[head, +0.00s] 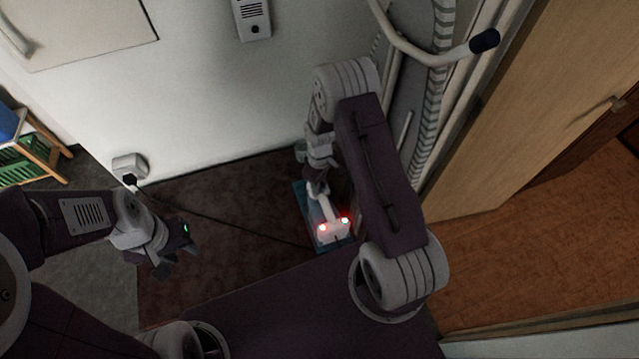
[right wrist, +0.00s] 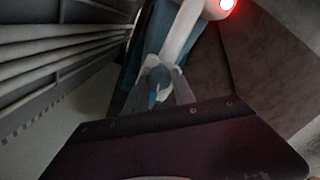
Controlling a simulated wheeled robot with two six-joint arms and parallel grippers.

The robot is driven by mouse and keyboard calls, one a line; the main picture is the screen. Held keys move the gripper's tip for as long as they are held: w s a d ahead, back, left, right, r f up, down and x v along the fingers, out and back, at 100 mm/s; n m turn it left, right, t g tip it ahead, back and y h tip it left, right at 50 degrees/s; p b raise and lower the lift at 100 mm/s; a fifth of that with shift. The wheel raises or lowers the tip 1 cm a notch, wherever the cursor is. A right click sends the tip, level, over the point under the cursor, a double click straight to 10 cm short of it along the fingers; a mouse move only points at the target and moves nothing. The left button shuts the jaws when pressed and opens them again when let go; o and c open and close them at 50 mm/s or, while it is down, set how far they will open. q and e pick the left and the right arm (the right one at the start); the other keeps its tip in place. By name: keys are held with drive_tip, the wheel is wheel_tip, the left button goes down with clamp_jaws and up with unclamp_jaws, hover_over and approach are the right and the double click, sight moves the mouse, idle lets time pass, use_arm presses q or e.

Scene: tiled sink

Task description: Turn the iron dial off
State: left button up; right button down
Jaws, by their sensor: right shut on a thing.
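The white iron (head: 333,231) with two glowing red lights rests on a blue board (head: 304,205), close to my base. In the right wrist view, the iron's white body (right wrist: 181,33) runs up to one red light. My right gripper (head: 318,190) is at the far end of the iron. The right wrist view shows its fingers (right wrist: 158,92) shut around a small round grey-blue part, which looks like the iron dial (right wrist: 159,76). The fingers partly hide the dial. My left gripper (head: 180,262) is open and empty, well left of the iron.
A dark brown mat (head: 235,215) covers the floor. A white wall (head: 200,110) stands behind it. Ribbed hoses (head: 441,90) and a curved rail with a dark grip (head: 484,41) are close on the right. A wooden door (head: 540,100) is further right.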

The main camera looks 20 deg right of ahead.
drive_tip(key=shift+n, duration=0.6)
drive_tip(key=c, duration=1)
unclamp_jaws()
drive_tip(key=shift+r, duration=0.1)
drive_tip(key=shift+c, duration=0.2)
drive_tip(key=shift+w+r, duration=0.1)
drive_tip(key=shift+r, duration=0.25)
wheel_tip(320, 180, up, 8)
drive_tip(key=shift+f+b, duration=0.1)
drive_tip(key=shift+b, duration=0.7)
drive_tip(key=shift+r, duration=0.25)
